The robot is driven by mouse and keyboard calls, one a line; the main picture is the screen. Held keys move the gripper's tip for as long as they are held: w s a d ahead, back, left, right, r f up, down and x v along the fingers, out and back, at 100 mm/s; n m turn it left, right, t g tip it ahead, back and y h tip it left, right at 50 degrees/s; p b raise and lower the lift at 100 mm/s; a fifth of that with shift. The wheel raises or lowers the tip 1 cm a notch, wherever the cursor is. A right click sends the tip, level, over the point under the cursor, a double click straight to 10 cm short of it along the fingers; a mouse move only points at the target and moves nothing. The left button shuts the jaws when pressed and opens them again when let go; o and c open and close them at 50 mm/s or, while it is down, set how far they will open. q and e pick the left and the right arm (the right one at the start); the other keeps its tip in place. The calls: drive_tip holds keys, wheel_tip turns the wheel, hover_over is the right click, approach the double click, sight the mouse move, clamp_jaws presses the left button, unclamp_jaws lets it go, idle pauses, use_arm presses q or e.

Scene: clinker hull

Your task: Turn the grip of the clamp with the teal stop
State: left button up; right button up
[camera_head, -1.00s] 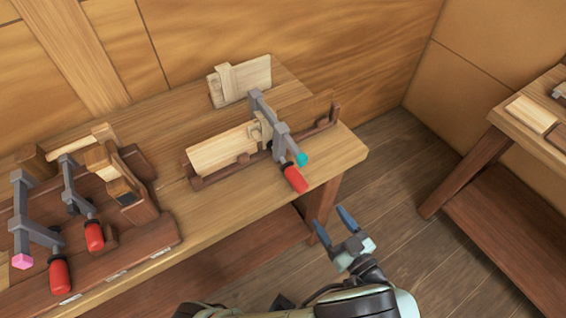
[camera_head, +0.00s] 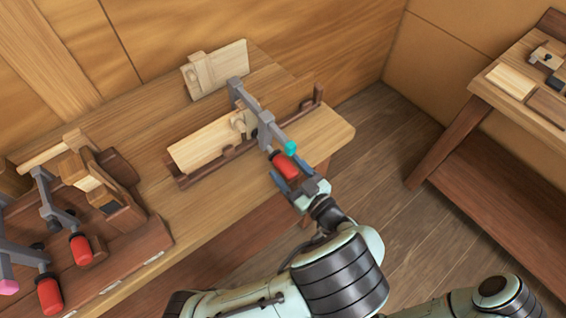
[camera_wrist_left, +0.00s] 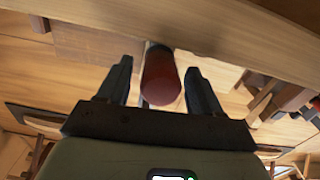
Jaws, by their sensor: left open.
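The clamp with the teal stop (camera_head: 291,148) lies across the pale plank (camera_head: 208,146) near the right end of the bench, its grey bar (camera_head: 250,105) slanting toward me. Its red grip (camera_head: 286,167) points to the front edge. My left gripper (camera_head: 288,174) is open, with its fingers on either side of the red grip. In the left wrist view, the red grip (camera_wrist_left: 161,80) stands between the two dark fingers (camera_wrist_left: 160,72), with a gap showing on each side. My right gripper is not in view.
At the left of the bench (camera_head: 215,215) are other clamps with red grips (camera_head: 81,248), one with a pink stop (camera_head: 7,287). A pale board (camera_head: 216,70) stands at the back. A second table (camera_head: 530,125) is at the right, with open floor between.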

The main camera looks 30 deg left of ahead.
use_arm(q)
drive_tip(key=shift+x, duration=1.35)
drive_tip(key=c, duration=1)
drive_tip(key=shift+r+p, duration=0.1)
drive_tip(key=shift+p, duration=0.2)
drive_tip(key=m+p, duration=0.2)
drive_tip(key=p, duration=0.1)
drive_tip(key=m+p, duration=0.2)
drive_tip(key=p, duration=0.1)
drive_tip(key=shift+w+r+m+g+p, duration=0.15)
drive_tip(key=shift+m+g+p, duration=0.15)
drive_tip(key=shift+g+p, duration=0.1)
drive_tip(key=shift+y, duration=0.3)
drive_tip(key=shift+f+m, duration=0.2)
drive_tip(key=shift+m, duration=0.1)
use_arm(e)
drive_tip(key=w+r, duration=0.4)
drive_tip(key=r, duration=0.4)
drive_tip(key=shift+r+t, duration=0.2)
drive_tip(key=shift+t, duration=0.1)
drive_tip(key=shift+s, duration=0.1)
use_arm(q)
drive_tip(key=o, duration=1)
drive_tip(key=shift+d, duration=0.1)
